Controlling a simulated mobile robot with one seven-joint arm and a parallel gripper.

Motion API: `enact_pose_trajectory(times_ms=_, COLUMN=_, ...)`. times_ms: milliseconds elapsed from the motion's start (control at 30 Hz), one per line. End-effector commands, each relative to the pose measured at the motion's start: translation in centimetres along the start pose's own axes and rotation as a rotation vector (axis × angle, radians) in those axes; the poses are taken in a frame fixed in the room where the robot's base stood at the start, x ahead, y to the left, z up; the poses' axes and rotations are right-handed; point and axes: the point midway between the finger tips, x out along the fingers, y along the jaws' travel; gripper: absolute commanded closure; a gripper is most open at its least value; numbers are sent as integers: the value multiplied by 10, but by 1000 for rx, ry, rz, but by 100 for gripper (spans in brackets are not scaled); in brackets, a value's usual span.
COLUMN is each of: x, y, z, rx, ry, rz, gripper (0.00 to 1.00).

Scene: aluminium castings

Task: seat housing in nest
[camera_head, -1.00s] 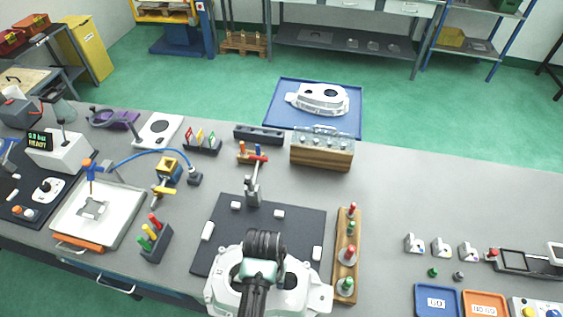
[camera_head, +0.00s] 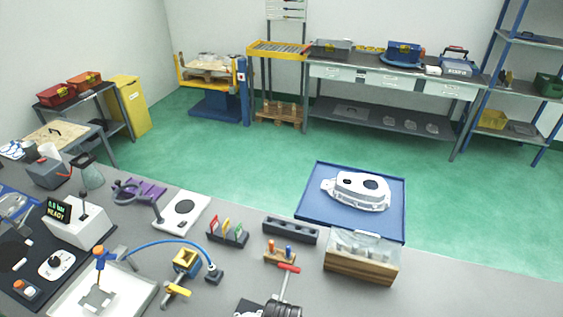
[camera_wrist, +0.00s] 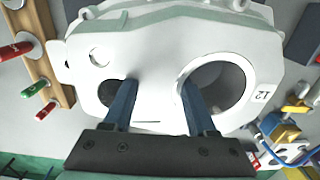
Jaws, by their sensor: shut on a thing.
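The white cast housing (camera_wrist: 150,50) fills the upper wrist view, with one large round opening, a smaller opening and a label marked 12. My gripper (camera_wrist: 157,88) is shut on it, its two blue fingers reaching down into the two openings on either side of the middle web. Only a corner of the dark nest plate (camera_head: 248,304) shows at the bottom edge of the head view, with a red-handled clamp (camera_head: 287,268) beside it. The gap between the housing and the nest cannot be seen. A second housing (camera_head: 358,191) lies on a blue tray (camera_head: 311,206) at the back.
In the wrist view, a wooden rack (camera_wrist: 42,50) with red and green plugs stands close left of the housing. A yellow fixture (camera_head: 186,262), a dark block (camera_head: 290,230) and a wooden box with a clear lid (camera_head: 361,267) stand on the bench.

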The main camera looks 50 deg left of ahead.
Motion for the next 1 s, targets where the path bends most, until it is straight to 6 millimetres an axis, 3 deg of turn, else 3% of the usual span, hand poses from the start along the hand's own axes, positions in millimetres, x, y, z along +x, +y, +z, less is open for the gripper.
enact_pose_trajectory(times_ms=433, x=-5, y=0, z=-1, rx=0, ry=6, rz=-2, gripper=100)
enact_pose_trajectory(times_ms=1000, x=43, y=0, z=-2, rx=0, ry=7, rz=-2, gripper=100)
